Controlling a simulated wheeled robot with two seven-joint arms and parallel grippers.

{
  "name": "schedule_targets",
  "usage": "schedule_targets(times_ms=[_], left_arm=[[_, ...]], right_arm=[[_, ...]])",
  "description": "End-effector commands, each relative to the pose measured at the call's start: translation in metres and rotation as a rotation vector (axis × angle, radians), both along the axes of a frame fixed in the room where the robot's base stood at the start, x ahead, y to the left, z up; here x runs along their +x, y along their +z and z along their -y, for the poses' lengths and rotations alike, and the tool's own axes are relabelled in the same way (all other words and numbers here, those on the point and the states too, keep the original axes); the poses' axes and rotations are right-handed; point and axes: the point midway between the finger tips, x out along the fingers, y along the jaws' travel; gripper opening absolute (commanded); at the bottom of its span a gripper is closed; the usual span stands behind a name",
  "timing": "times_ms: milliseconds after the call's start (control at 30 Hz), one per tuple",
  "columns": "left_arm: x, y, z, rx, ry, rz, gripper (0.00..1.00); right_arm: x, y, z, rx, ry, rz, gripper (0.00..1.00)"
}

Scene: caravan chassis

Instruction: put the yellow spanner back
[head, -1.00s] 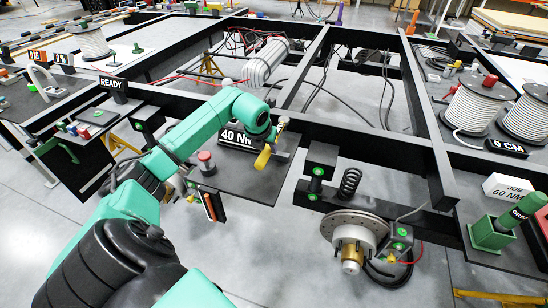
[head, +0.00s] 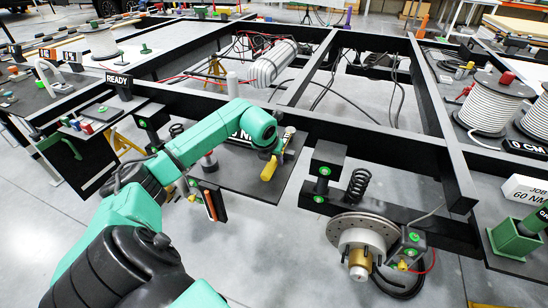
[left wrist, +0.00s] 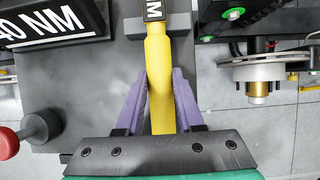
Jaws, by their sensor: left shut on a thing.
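The yellow spanner (head: 268,171) is at my left gripper, over the dark plate below the 40 NM sign (head: 240,137). In the left wrist view the spanner (left wrist: 158,75) runs up the middle, and my left gripper's purple fingers (left wrist: 155,95) are closed on its handle. Its far end carries a dark label reading NM and overlaps a grey block (left wrist: 178,24); I cannot tell whether they touch. In the head view my left gripper (head: 277,152) is partly hidden by its own arm. My right gripper is not in view.
A red-topped post (left wrist: 30,130) stands left of the gripper. The dark plate (head: 238,183) has bare room around the spanner. The black chassis beam (head: 350,135) runs behind it. A brake disc (head: 357,232) and coil spring (head: 358,185) are to the right.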

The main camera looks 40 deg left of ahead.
Motion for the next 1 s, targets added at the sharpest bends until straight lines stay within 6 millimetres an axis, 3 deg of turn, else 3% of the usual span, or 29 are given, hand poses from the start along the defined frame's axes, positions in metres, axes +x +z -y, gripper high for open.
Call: schedule_targets(times_ms=[267, 300, 367, 767, 1000], left_arm=[[0.001, 0.0, 0.0, 0.0, 0.0, 0.005, 0.0], [0.001, 0.0, 0.0, 0.0, 0.0, 0.005, 0.48], [0.001, 0.0, 0.0, 0.0, 0.0, 0.005, 0.71], [-0.003, 0.003, 0.0, 0.002, 0.001, -0.001, 0.71], [-0.026, 0.052, 0.008, 0.008, -0.002, 0.002, 0.71]], right_arm=[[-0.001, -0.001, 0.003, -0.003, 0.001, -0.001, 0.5], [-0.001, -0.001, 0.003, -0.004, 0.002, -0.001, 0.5], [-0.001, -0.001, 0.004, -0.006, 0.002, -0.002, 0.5], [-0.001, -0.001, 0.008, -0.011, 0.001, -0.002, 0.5], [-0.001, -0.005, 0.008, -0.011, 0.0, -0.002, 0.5]])
